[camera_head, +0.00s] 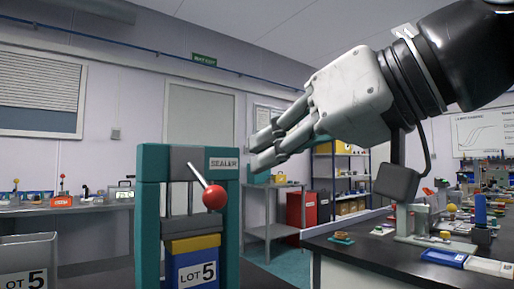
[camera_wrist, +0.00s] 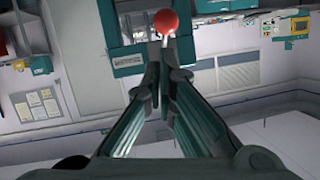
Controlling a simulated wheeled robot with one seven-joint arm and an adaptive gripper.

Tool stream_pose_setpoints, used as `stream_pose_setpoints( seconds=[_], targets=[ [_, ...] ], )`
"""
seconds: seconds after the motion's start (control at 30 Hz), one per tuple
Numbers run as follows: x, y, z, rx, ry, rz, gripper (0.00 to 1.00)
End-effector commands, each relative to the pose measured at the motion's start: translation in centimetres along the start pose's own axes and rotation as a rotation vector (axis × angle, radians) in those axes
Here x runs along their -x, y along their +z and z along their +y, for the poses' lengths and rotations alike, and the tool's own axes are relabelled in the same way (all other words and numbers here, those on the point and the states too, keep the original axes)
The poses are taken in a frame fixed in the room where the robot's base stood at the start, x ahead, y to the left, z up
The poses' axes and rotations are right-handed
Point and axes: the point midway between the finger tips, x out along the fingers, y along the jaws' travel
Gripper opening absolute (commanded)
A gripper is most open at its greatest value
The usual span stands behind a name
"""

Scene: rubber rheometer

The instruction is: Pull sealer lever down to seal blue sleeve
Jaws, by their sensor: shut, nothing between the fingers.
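The sealer (camera_head: 152,210) is a teal frame with a grey top and a "SEALER" label, left of centre in the head view. Its lever (camera_head: 198,174) is a thin metal rod ending in a red ball (camera_head: 213,197), which hangs at the front, tilted down to the right. The blue sleeve (camera_head: 197,270), marked "LOT 5" with a yellow top band, sits inside the frame below. My gripper (camera_head: 256,153) is shut and empty, to the right of and above the ball. In the wrist view the red ball (camera_wrist: 165,21) appears just beyond my shut fingertips (camera_wrist: 163,68); contact is not clear.
A grey "LOT 5" bin (camera_head: 27,262) stands at the lower left. A dark bench (camera_head: 375,257) with small items lies to the right. A grey side table (camera_head: 270,232) and red cabinets (camera_head: 301,209) stand behind.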

Motion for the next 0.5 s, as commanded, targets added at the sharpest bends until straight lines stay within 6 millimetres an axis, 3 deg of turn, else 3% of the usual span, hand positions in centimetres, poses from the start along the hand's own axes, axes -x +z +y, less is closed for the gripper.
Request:
stream_pose_setpoints(
  seconds=[0.3, 0.5],
  targets=[
    [5.4, 0.9, 0.2, 0.0, 0.001, 0.006, 0.0],
    [7.2, 1.4, 0.3, 0.0, 0.002, 0.004, 0.0]
  ],
)
